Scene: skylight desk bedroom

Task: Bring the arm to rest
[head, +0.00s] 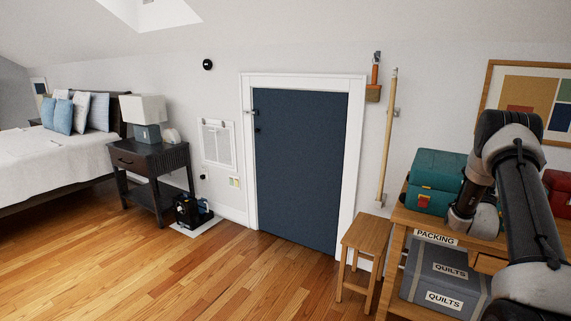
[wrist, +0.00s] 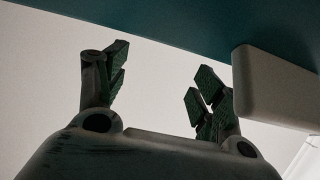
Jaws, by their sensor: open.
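My arm (head: 530,190) stands bent at the right of the head view, over the wooden desk. Its wrist end hangs low beside a teal box (head: 437,171); the fingers cannot be made out there. In the wrist view my gripper (wrist: 158,78) is open, its two dark-padded fingers well apart with nothing between them. A dark teal surface (wrist: 170,18) crosses the top of that view, and a pale block (wrist: 275,85) is close to the right finger. I cannot tell whether they touch.
The wooden desk (head: 398,217) also bears a red box (head: 559,190); a grey quilts bin (head: 440,280) is below. A wooden stool (head: 367,240) stands to its left. A dark blue door (head: 298,165), nightstand (head: 150,160) and bed (head: 45,155) are farther left. The middle floor is clear.

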